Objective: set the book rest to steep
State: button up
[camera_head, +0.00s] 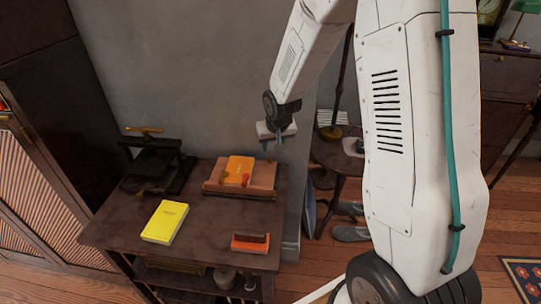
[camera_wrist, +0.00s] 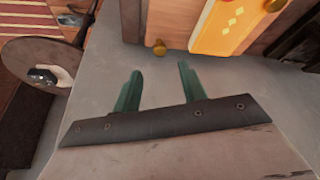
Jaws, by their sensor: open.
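The book rest (camera_head: 262,186) is a low brown wooden stand near the back right of the dark table, by the wall. An orange book (camera_head: 239,170) lies on it, leaning back at what looks like a shallow angle. In the wrist view the rest's wooden board (camera_wrist: 172,18) and the orange book (camera_wrist: 225,25) show at the top, with a brass knob (camera_wrist: 160,47) at the board's edge. The support behind is hidden. My gripper (camera_head: 272,146) is open and empty, above and right of the rest; its teal fingers (camera_wrist: 160,70) are apart from it.
A yellow book (camera_head: 166,221) lies on the table (camera_head: 205,240) at the front left. An orange-and-dark block (camera_head: 250,243) sits front right. A black press (camera_head: 154,165) with a brass handle stands back left. A small round table (camera_head: 335,158) is beyond the right edge.

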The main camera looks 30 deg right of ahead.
aim_at(270, 157)
jog(key=x, duration=0.7)
jog(key=shift+w+f, duration=0.15)
jog(key=shift+f, duration=0.1)
grip_shut()
